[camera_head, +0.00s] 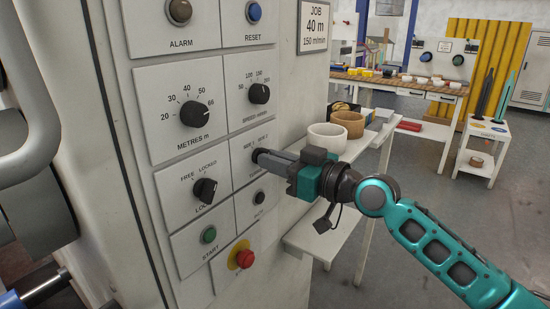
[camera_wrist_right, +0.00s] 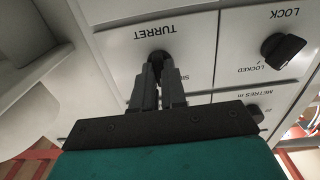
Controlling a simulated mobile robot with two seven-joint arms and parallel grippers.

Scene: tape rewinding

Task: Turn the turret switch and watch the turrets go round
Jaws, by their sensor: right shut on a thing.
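The turret switch (camera_wrist_right: 157,57) is a dark knob on a light panel plate marked TURRET, shown upside down in the right wrist view. My right gripper (camera_head: 262,157) reaches in from the right in the head view, and its fingertips are at this knob. The right gripper (camera_wrist_right: 157,72) is shut on the knob, and its fingers hide most of it. The plate's upper label is partly legible in the head view, but the knob's setting is hidden. The turrets cannot be made out in either view. My left gripper is not in view.
The lock knob (camera_head: 205,190), metres knob (camera_head: 193,113) and speed knob (camera_head: 259,93) sit close around the switch. A green start button (camera_head: 208,235) and red stop button (camera_head: 245,258) are below. A shelf with a white bowl (camera_head: 326,139) stands right of the panel.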

